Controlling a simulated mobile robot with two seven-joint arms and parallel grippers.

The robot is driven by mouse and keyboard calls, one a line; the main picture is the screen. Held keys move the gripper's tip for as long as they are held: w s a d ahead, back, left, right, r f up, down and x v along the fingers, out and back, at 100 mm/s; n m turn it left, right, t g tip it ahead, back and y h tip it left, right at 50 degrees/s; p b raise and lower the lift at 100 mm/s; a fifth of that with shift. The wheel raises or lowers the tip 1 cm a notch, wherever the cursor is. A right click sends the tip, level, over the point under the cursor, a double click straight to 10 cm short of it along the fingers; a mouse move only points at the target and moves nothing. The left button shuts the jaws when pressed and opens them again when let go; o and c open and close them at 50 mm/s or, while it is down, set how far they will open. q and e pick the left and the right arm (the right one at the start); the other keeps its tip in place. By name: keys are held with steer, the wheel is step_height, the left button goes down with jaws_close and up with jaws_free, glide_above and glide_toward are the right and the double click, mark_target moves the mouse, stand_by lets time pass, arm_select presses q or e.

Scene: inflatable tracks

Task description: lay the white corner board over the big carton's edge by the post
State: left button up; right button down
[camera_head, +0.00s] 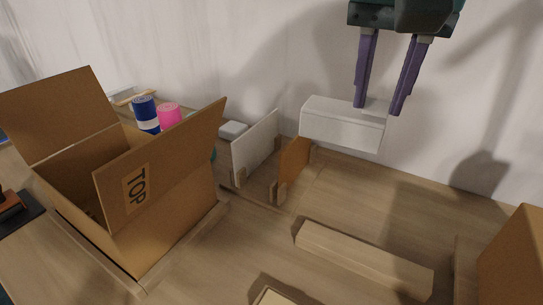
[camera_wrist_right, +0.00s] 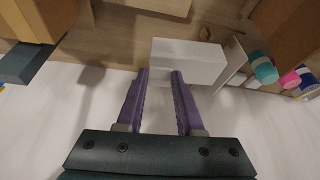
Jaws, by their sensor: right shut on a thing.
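The white corner board (camera_head: 340,124) is held in the air near the back wall, with its long face towards the head camera. My right gripper (camera_head: 378,108) is shut on it, its purple fingers reaching down to the board's top. The board also shows in the right wrist view (camera_wrist_right: 190,62), at the fingertips. A brown carton (camera_head: 512,262) stands at the right edge, cut off by the frame. An open carton marked TOP (camera_head: 165,200) stands at the left. I cannot tell for sure which one is the big carton. No upright post is clear. My left gripper is out of view.
A wooden bar (camera_head: 362,262) lies on the table below the board. Upright white (camera_head: 256,148) and brown (camera_head: 292,168) panels stand in a wooden rack. Blue (camera_head: 145,112) and pink (camera_head: 169,116) rolls stand behind the TOP carton. The table around the bar is mostly clear.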

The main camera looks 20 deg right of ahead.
arm_select(q)
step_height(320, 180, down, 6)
steer(key=b, duration=0.3)
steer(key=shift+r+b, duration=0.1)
steer(key=shift+b, duration=0.25)
arm_select(e)
step_height(320, 180, down, 7)
steer(key=d+m, duration=0.1)
steer(key=shift+h, duration=0.4)
steer(key=shift+w+d, duration=0.1)
steer(key=shift+g, duration=0.3)
step_height(320, 180, down, 16)
steer(key=b, duration=0.2)
steer(key=shift+f+b, duration=0.2)
steer(key=shift+b, duration=0.15)
step_height(320, 180, down, 2)
steer(key=shift+f, duration=0.5)
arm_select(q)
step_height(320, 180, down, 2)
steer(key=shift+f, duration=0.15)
arm_select(e)
steer(key=shift+f, duration=0.15)
